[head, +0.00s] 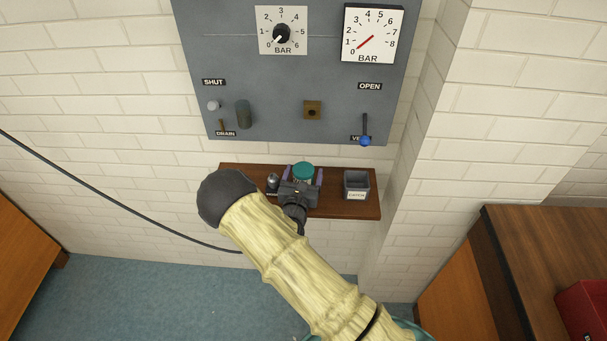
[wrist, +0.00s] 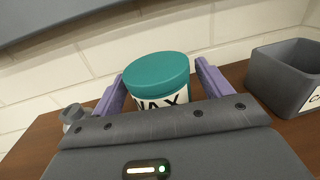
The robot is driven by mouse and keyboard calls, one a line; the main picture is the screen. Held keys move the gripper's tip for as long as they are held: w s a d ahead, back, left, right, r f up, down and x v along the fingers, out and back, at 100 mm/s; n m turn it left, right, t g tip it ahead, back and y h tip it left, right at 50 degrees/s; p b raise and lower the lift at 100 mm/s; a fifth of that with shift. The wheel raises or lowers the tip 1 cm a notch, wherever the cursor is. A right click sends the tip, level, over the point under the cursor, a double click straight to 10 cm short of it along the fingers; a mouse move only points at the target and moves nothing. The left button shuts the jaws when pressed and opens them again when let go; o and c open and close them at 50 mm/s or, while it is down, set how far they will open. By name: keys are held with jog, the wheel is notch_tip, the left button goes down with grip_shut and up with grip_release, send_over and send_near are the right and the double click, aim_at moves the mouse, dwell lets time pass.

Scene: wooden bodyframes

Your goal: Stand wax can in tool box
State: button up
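The wax can (head: 303,170), with a teal lid and a white label reading WAX, stands upright on a small brown wall shelf. It also shows in the wrist view (wrist: 158,78). My gripper (head: 303,177) is at the shelf with one purple finger on each side of the can. In the wrist view the fingers (wrist: 160,82) look apart, with narrow gaps beside the can, so it looks open. The gripper body hides the can's lower part. A red box (head: 583,310), likely the tool box, is partly in view on the brown cabinet at lower right.
On the shelf (head: 340,208), a small grey metal item (head: 272,181) stands left of the can and a grey labelled bin (head: 357,185) right. A grey gauge panel (head: 300,75) hangs above. A wall corner juts out between shelf and cabinet (head: 530,235).

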jog(key=shift+r, duration=0.15)
jog(key=shift+s, duration=0.4)
jog(key=s+a+b, duration=0.2)
jog(key=s, duration=0.9)
